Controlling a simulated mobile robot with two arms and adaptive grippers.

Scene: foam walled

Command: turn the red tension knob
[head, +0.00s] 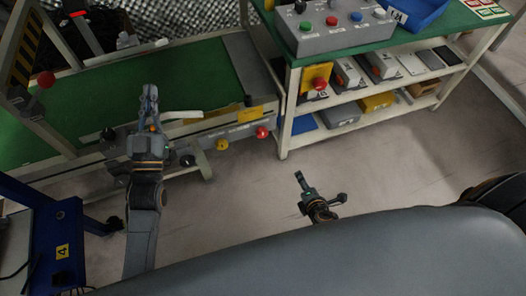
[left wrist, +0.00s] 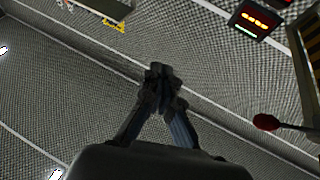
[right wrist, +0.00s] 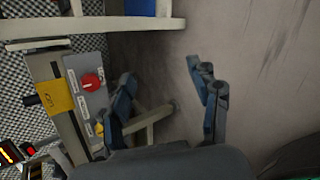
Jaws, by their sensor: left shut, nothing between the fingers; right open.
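A red knob (head: 262,132) sits on the grey side panel of the green conveyor, right of a yellow knob (head: 222,144) and a black knob (head: 187,160). The red knob also shows in the right wrist view (right wrist: 91,82), beside a label too small to read. My right gripper (head: 321,189) is open and empty over the floor, apart from the red knob. In the right wrist view its spread fingers (right wrist: 166,82) are right of the knob. My left gripper (head: 150,92) is shut and empty above the conveyor's near edge; its fingertips meet in the left wrist view (left wrist: 158,72).
A green-topped bench (head: 425,28) with a grey button box (head: 335,32) and loaded shelves stands at the right. A red ball-ended lever (head: 45,79) is at the left, near a blue frame (head: 60,235). Floor between conveyor and bench is clear.

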